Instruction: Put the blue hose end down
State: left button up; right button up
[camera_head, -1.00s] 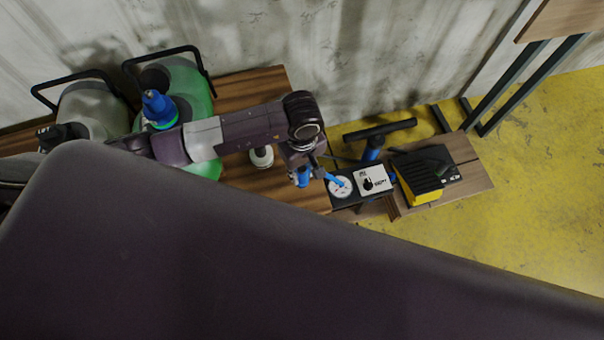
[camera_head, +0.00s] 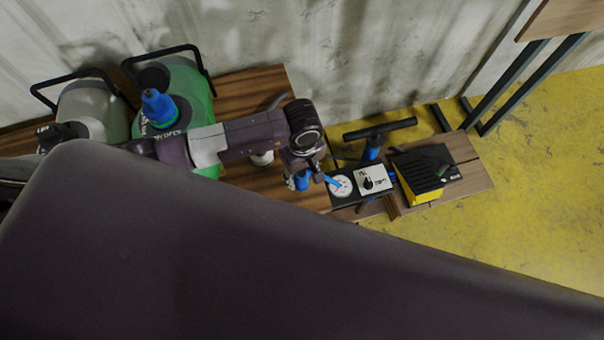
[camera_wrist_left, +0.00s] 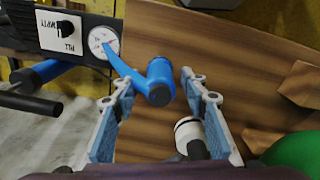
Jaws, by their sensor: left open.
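The blue hose end (camera_wrist_left: 158,78) shows in the left wrist view as a blue cylinder with a bent arm, over or on the wooden surface. It lies between the fingers of my left gripper (camera_wrist_left: 157,88), which are apart, with a gap on its right side. In the head view the blue hose (camera_head: 332,180) reaches from below my left gripper (camera_head: 304,180) to the black box with a round gauge (camera_head: 341,185). My left wrist hides part of the hose end there. Whether it touches the wood I cannot tell. My right gripper is not in view.
A wooden table (camera_head: 240,90) holds a green canister (camera_head: 190,80) with a blue top and a pale canister (camera_head: 92,105). A white capped thing (camera_wrist_left: 187,130) is close to my right finger in the wrist view. A black-and-yellow unit (camera_head: 420,172) stands beyond the gauge box.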

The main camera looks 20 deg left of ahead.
pick_arm(q)
jog(key=shift+r, duration=0.45)
notch_tip(320, 180, up, 11)
jog(key=shift+r, duration=0.2)
dwell(0.4)
dwell(0.4)
